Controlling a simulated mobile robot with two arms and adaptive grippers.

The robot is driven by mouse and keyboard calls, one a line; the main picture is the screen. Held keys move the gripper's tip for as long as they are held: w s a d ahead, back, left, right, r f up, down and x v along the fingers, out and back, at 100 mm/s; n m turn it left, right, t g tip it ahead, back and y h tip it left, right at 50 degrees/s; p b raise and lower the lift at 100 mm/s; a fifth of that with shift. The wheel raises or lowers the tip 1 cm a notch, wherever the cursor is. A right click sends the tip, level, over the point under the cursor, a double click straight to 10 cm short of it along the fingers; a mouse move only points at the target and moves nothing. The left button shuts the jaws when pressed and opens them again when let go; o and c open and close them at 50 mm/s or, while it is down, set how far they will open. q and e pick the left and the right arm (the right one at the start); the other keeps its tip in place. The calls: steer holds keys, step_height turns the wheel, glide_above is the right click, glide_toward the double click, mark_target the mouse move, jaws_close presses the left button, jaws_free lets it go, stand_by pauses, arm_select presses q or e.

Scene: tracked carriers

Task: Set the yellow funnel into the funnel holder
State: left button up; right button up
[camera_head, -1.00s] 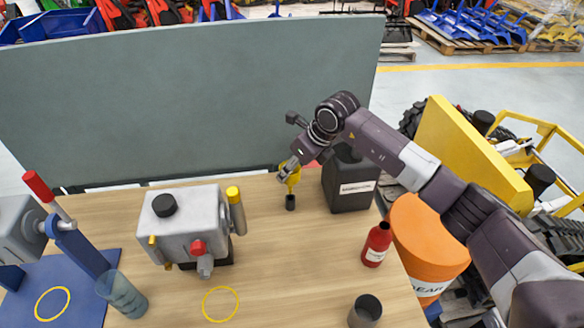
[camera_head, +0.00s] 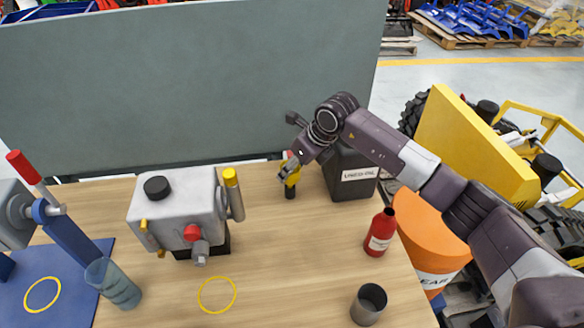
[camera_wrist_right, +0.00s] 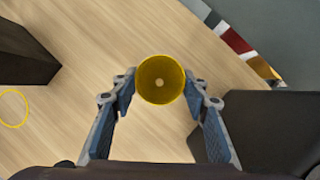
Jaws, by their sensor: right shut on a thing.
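The yellow funnel (camera_head: 292,179) is at the far middle of the table, with my right gripper (camera_head: 289,172) shut on it. In the right wrist view the round funnel mouth (camera_wrist_right: 161,80) faces the camera between the two fingers of the right gripper (camera_wrist_right: 162,98). The post is hidden in the wrist view. My left gripper is not in view.
A black canister (camera_head: 350,176) stands close right of the funnel. A grey machine (camera_head: 180,207) stands to the left. A red bottle (camera_head: 380,232) and a grey cup (camera_head: 369,304) are at the right edge. A grey-green panel (camera_head: 200,80) rises behind. The middle table is clear.

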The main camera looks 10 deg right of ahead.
steer(key=o, duration=1.2)
steer(key=v, duration=1.2)
